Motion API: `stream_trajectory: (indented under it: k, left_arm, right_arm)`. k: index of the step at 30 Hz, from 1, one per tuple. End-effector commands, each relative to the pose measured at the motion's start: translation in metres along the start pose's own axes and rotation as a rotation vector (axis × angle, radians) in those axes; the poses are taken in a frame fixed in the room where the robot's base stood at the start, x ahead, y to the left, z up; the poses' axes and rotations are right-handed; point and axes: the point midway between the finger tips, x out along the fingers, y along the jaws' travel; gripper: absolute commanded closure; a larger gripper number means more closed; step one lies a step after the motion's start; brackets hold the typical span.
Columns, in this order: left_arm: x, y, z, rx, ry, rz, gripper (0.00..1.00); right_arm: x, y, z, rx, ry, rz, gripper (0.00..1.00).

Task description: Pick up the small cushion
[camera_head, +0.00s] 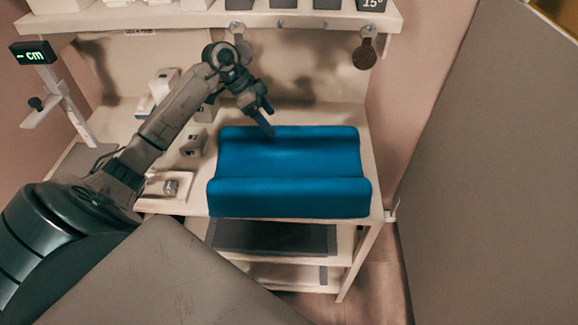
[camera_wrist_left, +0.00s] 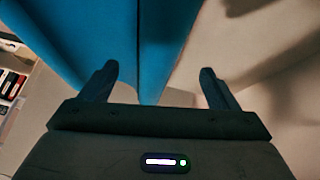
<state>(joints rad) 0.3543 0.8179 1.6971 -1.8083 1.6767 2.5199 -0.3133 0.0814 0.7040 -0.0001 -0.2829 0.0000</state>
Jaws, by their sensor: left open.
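The small cushion (camera_head: 288,165) is blue, with a raised roll along its front and back edges and a dip between. It lies on the pale table in the middle of the head view. My left gripper (camera_head: 264,122) is over the cushion's back left part, fingers pointing down. In the left wrist view the cushion (camera_wrist_left: 80,35) fills the upper left and middle, and the open fingers of my left gripper (camera_wrist_left: 157,82) stand apart, with its blue edge between them. I cannot tell whether the fingers touch it. My right gripper is not in view.
A shelf (camera_head: 290,20) hangs above, with a brown round tag (camera_head: 364,55). A height gauge (camera_head: 52,95) stands at left. A grey panel (camera_head: 490,170) is at right.

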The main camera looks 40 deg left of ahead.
Motion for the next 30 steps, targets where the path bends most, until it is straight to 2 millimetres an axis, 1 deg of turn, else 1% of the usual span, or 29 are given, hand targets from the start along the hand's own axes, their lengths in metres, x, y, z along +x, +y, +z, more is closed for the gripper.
stream_trajectory:
  k: [1,3,8,15,18,21,26,29,30]
  left_arm:
    - [0.002,0.002,-0.006,0.001,0.002,0.001,0.18]
    - [0.005,0.003,-0.01,0.001,0.002,0.001,0.18]
    - [0.011,0.004,-0.012,0.0,0.001,0.001,0.18]
    - [0.045,0.004,-0.013,-0.002,0.001,0.003,0.18]
    - [0.054,0.004,-0.012,0.0,0.001,0.002,0.18]
    - [0.058,0.003,-0.012,0.001,0.0,0.0,0.18]
    - [0.058,0.003,-0.011,0.001,-0.001,-0.001,0.18]
    - [0.058,0.003,-0.011,0.001,0.0,-0.001,0.35]
    - [0.058,0.003,-0.011,0.001,0.0,-0.001,0.43]
  right_arm:
    - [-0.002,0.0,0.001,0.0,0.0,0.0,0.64]
    - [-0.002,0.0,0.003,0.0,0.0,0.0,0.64]
    - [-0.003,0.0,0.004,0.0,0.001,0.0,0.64]
    - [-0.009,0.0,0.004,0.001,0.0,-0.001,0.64]
    - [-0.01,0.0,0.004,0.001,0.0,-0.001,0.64]
    - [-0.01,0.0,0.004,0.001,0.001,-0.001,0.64]
    - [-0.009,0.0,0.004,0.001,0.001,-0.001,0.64]
    - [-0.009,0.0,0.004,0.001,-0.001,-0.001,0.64]
    - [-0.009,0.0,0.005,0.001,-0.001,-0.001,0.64]
